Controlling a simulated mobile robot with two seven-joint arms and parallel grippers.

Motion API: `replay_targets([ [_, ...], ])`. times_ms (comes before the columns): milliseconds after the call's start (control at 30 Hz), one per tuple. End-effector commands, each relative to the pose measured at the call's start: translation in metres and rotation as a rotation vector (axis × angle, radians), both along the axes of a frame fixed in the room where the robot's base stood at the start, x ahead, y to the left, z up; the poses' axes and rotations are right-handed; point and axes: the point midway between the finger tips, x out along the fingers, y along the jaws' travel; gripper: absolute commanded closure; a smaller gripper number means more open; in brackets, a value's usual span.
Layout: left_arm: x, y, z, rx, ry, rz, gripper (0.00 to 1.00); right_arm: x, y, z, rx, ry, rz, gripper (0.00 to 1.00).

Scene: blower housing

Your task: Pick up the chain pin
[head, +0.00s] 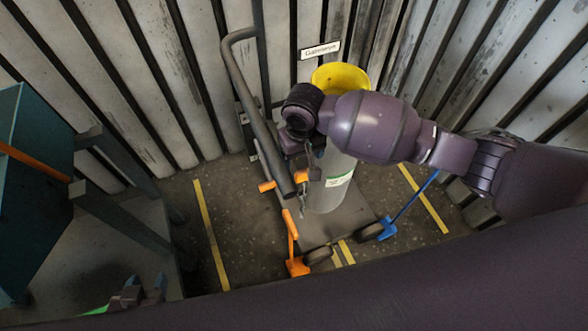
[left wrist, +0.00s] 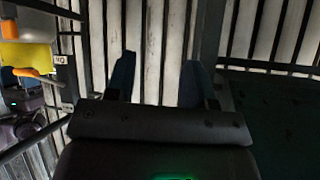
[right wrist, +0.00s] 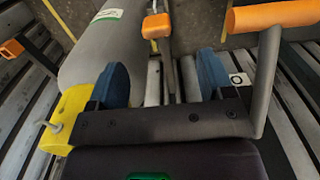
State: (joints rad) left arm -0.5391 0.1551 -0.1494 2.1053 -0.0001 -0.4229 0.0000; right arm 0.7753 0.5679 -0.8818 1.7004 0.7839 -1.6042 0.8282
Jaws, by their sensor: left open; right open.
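I take the chain pin to be the small orange-headed piece (head: 302,175) beside the grey gas cylinder (head: 328,190); the identity is not certain. In the right wrist view an orange block (right wrist: 157,25) lies beyond the fingers, roughly in line with the gap between them. My right gripper (right wrist: 160,80) is open and empty, with its fingers apart near the cylinder. In the head view it is mostly hidden by its own arm, close to the trolley handle. My left gripper (head: 140,292) is open and empty at the lower left, far from the cylinder; its fingers (left wrist: 158,80) face the wall.
The cylinder has a yellow top (head: 340,76) and stands on a trolley (head: 312,228) with a thick dark handle bar (head: 248,95). An orange lever (head: 291,225) and a blue lever (head: 408,207) are near its base. A teal cabinet (head: 35,190) stands at left. Ribbed walls close the corner.

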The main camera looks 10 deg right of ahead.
Motion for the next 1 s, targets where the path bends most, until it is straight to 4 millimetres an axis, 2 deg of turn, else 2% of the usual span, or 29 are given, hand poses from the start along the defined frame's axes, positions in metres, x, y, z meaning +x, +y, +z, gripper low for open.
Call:
replay_targets([
  [167,-0.001,0.0,-0.002,0.001,0.004,-0.001,0.51,0.0,0.0,-0.004,-0.001,0.002,0.0,0.26],
  [500,-0.012,0.0,-0.023,-0.001,0.043,0.003,0.51,0.0,-0.001,-0.05,-0.002,0.006,0.0,0.26],
  [767,-0.004,-0.001,-0.02,-0.003,0.025,0.001,0.51,0.002,-0.002,-0.064,0.0,0.002,0.001,0.26],
  [1000,-0.009,0.0,-0.041,-0.001,0.058,0.0,0.51,0.004,-0.007,-0.099,-0.002,0.009,0.001,0.26],
])
